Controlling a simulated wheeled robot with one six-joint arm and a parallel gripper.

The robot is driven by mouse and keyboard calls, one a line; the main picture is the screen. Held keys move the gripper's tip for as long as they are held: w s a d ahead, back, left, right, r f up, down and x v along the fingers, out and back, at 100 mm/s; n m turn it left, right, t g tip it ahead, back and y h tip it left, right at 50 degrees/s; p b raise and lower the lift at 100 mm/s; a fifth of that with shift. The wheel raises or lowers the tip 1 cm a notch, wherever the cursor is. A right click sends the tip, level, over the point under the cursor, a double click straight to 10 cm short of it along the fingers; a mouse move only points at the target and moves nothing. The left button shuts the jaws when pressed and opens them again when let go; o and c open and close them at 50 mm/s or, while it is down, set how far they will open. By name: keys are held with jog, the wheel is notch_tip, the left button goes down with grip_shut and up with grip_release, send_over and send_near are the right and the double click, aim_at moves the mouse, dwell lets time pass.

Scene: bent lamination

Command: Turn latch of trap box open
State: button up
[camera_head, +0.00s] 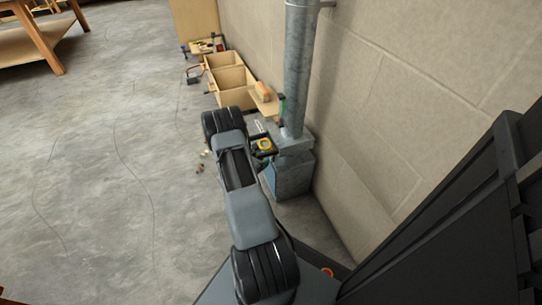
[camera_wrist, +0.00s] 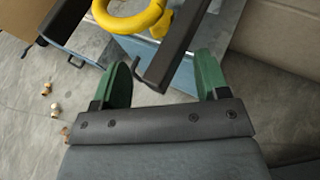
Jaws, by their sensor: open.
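The trap box (camera_head: 292,177) is a grey metal box at the foot of the vertical duct, beside the wall. My gripper (camera_wrist: 163,72) is open, with a green finger pad on each side. In the wrist view, a dark bar (camera_wrist: 172,48) runs down between the pads, and gaps show on both sides. It may be the latch; I cannot tell for sure. A yellow ring (camera_wrist: 130,16) lies beyond the bar, and yellow also shows near the box in the head view (camera_head: 264,145).
A metal duct (camera_head: 299,70) rises from the box along the block wall (camera_head: 400,110). Open wooden bins (camera_head: 229,76) stand behind it. Small pale pieces (camera_wrist: 46,88) lie on the concrete floor. The floor at left is mostly clear, with a wooden table (camera_head: 38,42) at the far left.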

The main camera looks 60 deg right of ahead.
aim_at(271, 154)
jog(key=b+x, duration=0.3)
jog(key=x, duration=0.6)
jog(key=shift+d, duration=0.15)
jog(key=c, duration=0.9)
jog(key=shift+s+n+t, duration=0.15)
jog(key=shift+n+t, duration=0.45)
jog(key=shift+t, duration=0.1)
jog(key=o, duration=0.9)
